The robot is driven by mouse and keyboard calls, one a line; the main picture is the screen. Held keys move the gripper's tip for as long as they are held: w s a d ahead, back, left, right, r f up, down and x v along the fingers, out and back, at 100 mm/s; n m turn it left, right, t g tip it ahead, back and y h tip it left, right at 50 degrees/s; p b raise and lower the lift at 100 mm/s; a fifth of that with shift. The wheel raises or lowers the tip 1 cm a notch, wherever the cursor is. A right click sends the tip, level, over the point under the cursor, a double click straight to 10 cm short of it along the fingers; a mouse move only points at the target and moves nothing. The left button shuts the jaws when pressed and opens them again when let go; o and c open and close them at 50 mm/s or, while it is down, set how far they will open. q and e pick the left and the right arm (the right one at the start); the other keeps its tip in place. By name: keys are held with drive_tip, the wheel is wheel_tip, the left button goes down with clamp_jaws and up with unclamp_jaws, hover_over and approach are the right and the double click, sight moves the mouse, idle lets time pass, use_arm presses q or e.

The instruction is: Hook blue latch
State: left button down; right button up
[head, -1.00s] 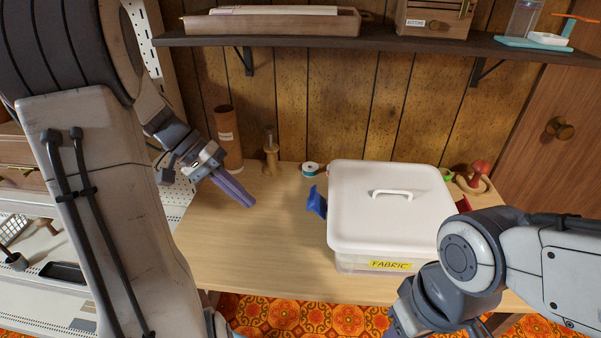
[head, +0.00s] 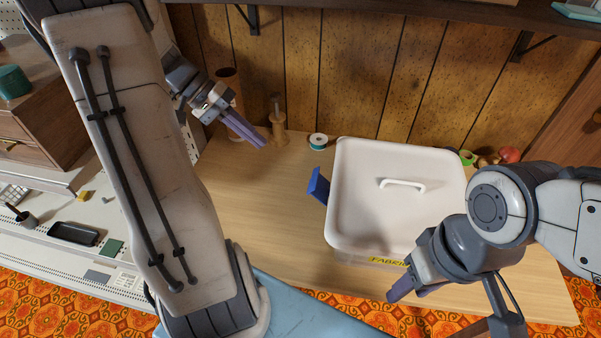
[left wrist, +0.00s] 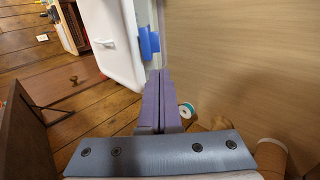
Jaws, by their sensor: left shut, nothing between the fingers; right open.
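The blue latch (head: 318,186) is on the left side of the white lidded box (head: 385,215). It sticks outward, tilted away from the wall, and looks unhooked. In the left wrist view, the latch (left wrist: 149,43) shows against the white box (left wrist: 118,35), beyond my fingertips. My left gripper (head: 262,143) is shut and empty, in the air to the left of the latch and apart from it; its purple fingers also show in the left wrist view (left wrist: 158,76). My right gripper (head: 405,291) is open, in front of the box's front right corner and partly hidden by its own arm.
A thread spool (head: 318,141), a wooden spindle (head: 277,125) and a brown cylinder (head: 229,90) stand along the back of the table. A red object (head: 510,154) is behind the box at right. The tabletop (head: 255,205) left of the box is clear.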

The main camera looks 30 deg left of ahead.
use_arm(q)
approach(319, 188)
wheel_tip(319, 188, down, 6)
drive_tip(key=w+d, duration=0.1)
drive_tip(key=w, duration=0.1)
drive_tip(key=shift+d+b, duration=0.3)
drive_tip(key=shift+b, duration=0.05)
